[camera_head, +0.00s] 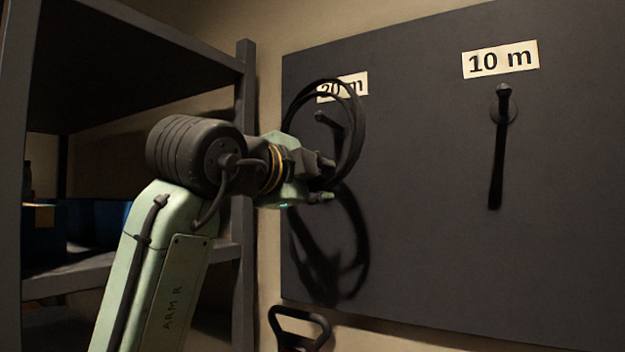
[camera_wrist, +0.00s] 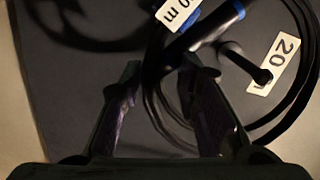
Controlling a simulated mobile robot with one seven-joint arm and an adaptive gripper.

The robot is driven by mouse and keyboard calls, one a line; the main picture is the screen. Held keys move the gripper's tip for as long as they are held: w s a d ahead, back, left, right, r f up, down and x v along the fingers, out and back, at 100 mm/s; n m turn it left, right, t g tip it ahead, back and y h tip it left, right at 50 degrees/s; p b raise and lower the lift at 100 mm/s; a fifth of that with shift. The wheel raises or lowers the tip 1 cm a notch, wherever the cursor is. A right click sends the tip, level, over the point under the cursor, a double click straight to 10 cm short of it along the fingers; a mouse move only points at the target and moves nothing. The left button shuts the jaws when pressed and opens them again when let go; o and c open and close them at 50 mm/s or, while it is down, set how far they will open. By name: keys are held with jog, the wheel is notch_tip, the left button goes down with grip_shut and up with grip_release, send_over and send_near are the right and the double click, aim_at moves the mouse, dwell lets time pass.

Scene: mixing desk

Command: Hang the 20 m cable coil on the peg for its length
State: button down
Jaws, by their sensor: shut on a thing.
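The black cable coil (camera_head: 359,130) is in my gripper (camera_head: 322,183), held upright in front of the dark board, before the 20 m peg (camera_head: 328,120). My gripper is shut on the coil's lower part. In the wrist view the coil (camera_wrist: 151,92) runs by the fingertips and carries blue-ringed ends and a white tag (camera_wrist: 178,13), partly cut off, reading "0 m". The peg's tip (camera_wrist: 263,76) appears inside the loop in both views; I cannot tell whether the peg passes through it. The 20 m label (camera_head: 343,86) is partly covered by the coil.
The 10 m peg (camera_head: 503,104) is empty under its label (camera_head: 501,59) at the right of the board (camera_head: 430,200). A dark metal shelf (camera_head: 245,190) with blue bins (camera_head: 95,218) stands at the left. A black handle-shaped thing (camera_head: 300,316) is below the board.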

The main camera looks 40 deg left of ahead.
jog(key=shift+x, duration=2.6)
jog(key=shift+w+f, duration=0.35)
jog(key=shift+w, duration=0.25)
jog(key=shift+w+f, duration=0.1)
jog(key=shift+f, duration=0.2)
jog(key=shift+f, duration=0.15)
jog(key=c, duration=1.4)
grip_release()
jog(key=shift+w, duration=0.15)
jog(key=shift+c, duration=0.2)
jog(key=o, duration=0.3)
